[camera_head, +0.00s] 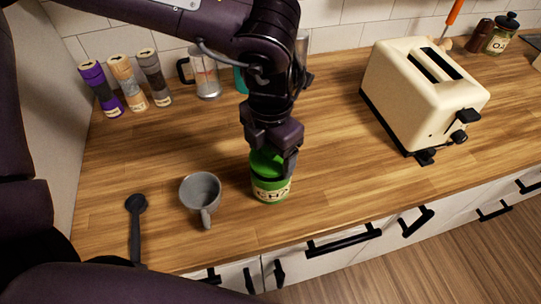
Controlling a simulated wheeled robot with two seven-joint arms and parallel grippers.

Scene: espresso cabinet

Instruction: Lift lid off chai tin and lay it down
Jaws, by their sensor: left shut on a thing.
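The chai tin (270,190) is green with a cream label and stands upright on the wooden counter, near its front edge. Its green lid (264,163) is on top, partly covered by my gripper. My left gripper (274,158) comes down from above and is shut on the lid. I cannot tell whether there is a gap between lid and tin. My right gripper does not show.
A grey mug (200,192) and a black spoon (136,222) lie left of the tin. A cream toaster (424,95) stands at the right. The counter (335,170) between tin and toaster is clear.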

